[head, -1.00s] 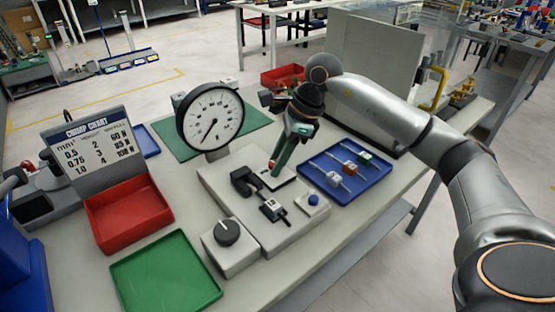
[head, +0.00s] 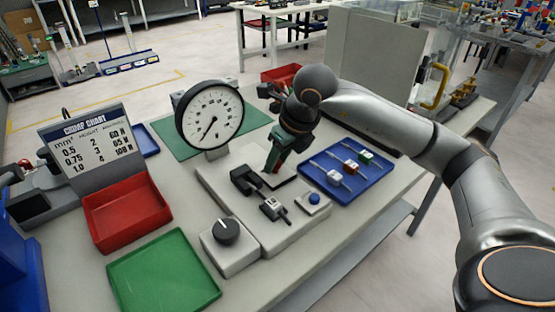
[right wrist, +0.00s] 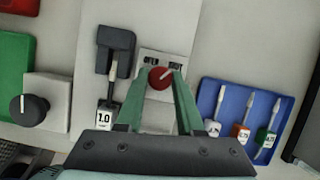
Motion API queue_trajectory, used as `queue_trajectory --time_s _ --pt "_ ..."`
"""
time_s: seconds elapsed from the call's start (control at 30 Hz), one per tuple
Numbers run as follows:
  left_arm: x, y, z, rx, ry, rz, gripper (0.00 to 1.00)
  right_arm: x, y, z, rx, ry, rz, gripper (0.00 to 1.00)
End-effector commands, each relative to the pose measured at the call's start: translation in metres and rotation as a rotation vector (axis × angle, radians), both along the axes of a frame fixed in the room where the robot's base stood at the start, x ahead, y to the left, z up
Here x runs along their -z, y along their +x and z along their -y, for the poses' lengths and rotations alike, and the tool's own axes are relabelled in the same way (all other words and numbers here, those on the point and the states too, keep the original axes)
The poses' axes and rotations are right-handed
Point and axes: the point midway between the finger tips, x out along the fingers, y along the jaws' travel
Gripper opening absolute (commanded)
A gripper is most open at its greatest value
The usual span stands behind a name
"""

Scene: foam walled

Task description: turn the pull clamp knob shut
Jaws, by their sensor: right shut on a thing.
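The red clamp knob (right wrist: 160,78) sits on a small light plate with dark lettering on each side, partly readable as "OPEN" on the left. Its pale pointer line slants up to the right in the right wrist view. My right gripper (right wrist: 164,75) has its two green fingers on either side of the knob, shut on it. In the head view my right gripper (head: 274,168) reaches down to the grey base block (head: 225,179), and its fingers mostly hide the knob. A connector marked 1.0 (right wrist: 107,117) lies at the black clamp block (right wrist: 115,50). My left gripper is not in view.
A round dial gauge (head: 212,115) stands behind the block. A black knob on a grey box (head: 227,250) is in front. A blue tray (head: 378,177) with several connectors is to the right. Red (head: 128,215) and green (head: 165,278) trays are at left.

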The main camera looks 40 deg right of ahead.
Motion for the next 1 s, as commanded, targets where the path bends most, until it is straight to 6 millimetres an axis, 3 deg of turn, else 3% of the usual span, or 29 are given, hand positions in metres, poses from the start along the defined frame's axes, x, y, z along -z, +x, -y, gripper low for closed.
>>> queue_trajectory --time_s 0.3,0.83,0.87,1.0 --pt "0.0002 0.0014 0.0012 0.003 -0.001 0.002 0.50 -0.0007 -0.0001 -0.0007 0.116 0.000 0.001 0.00" --pt "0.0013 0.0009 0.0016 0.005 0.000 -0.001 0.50 -0.0005 -0.0001 -0.0007 0.137 0.001 -0.001 0.00" --pt "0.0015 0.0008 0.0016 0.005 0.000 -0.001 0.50 -0.0005 -0.0001 -0.0007 0.137 0.001 0.000 0.39" --pt "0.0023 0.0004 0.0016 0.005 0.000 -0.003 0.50 -0.0004 -0.0002 -0.0007 0.137 0.001 -0.001 0.54"
